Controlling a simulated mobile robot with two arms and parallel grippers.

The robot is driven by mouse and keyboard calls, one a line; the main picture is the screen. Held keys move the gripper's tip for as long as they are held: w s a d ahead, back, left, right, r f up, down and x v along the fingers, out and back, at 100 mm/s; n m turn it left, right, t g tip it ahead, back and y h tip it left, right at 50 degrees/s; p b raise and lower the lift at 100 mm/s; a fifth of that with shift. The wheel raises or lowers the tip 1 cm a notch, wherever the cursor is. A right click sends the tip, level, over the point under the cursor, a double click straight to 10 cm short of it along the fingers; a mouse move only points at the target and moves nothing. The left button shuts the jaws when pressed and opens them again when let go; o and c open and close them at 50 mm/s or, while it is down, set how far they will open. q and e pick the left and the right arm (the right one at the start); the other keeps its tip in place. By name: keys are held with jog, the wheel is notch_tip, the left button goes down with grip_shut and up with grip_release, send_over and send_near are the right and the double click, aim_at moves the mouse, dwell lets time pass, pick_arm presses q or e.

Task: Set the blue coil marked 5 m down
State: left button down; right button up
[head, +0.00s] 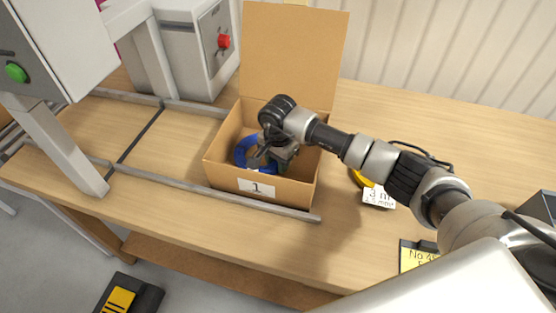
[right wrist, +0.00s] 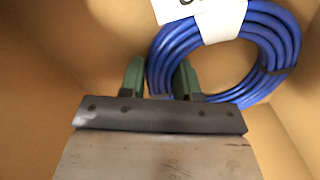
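The blue coil (head: 242,152) is inside an open cardboard box (head: 222,165) with a label reading 1. In the right wrist view the coil (right wrist: 283,40) is a ring of blue cable with a white tag, whose writing is cut off by the frame's top edge. My right gripper (head: 264,155) reaches down into the box. Its green fingers (right wrist: 160,82) stand on either side of the coil's band, one inside the ring, and look closed on it. Whether the coil touches the box floor is hard to tell. My left gripper is not in view.
The box's lid (head: 290,50) stands open at the back. A metal rail (head: 180,182) runs along the box's front. A yellow coil (head: 362,178) with a 3 m tag lies to the right. A machine with a red button (head: 224,41) stands at back left.

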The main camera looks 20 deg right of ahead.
jog(key=o, duration=0.4)
jog(key=shift+o, duration=0.2)
jog(key=shift+r+p, duration=0.25)
jog(key=shift+p, duration=0.05)
jog(key=shift+r+b, duration=0.3)
jog(key=shift+r, duration=0.05)
notch_tip(320, 180, up, 11)
jog(key=b, duration=0.2)
